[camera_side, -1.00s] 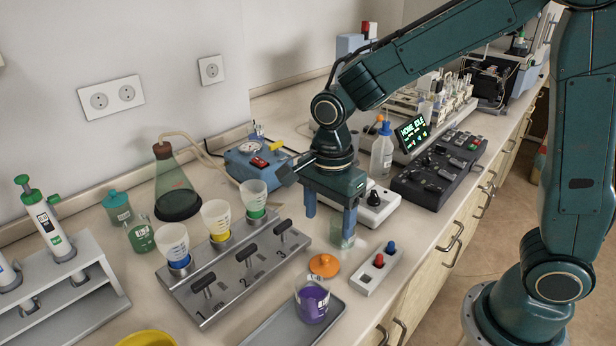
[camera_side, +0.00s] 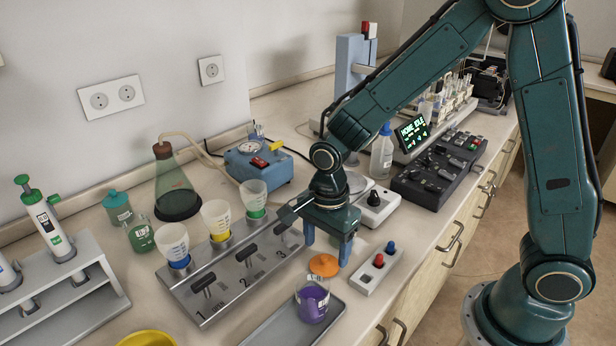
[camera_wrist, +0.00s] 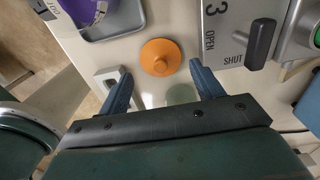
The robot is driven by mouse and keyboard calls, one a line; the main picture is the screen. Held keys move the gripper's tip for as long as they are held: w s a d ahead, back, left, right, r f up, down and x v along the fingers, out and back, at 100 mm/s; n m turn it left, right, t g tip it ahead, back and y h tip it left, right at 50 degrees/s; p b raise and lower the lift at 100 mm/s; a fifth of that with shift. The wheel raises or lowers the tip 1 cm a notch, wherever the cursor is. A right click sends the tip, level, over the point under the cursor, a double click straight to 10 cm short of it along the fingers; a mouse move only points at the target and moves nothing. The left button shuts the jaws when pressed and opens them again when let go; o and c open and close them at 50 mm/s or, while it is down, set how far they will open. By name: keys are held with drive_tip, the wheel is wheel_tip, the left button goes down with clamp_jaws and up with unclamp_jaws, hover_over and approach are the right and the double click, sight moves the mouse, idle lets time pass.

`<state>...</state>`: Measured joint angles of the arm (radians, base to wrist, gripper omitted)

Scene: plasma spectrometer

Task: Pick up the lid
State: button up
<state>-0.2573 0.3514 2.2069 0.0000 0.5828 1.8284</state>
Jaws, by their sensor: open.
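The orange lid (camera_side: 323,265) is round with a small knob on top. It lies on the worktop between the metal valve rack and the small white button box. In the wrist view the lid (camera_wrist: 160,57) sits knob up, just beyond and between my fingertips. My gripper (camera_side: 327,250) points down, with blue fingers spread on either side and nothing between them. It is above and slightly behind the lid in the side view. The wrist view shows both fingers of my gripper (camera_wrist: 160,72) wide apart, the lid not touched by either.
A beaker of purple liquid (camera_side: 313,303) stands on a grey tray (camera_side: 290,325) in front of the lid. The button box (camera_side: 377,270) is close on the right. The valve rack (camera_side: 235,270) with cups is on the left. A clear glass vessel is partly hidden behind my gripper.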

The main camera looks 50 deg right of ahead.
sight(325, 257)
drive_tip(key=shift+f, duration=1.8)
drive_tip(key=c, duration=0.7)
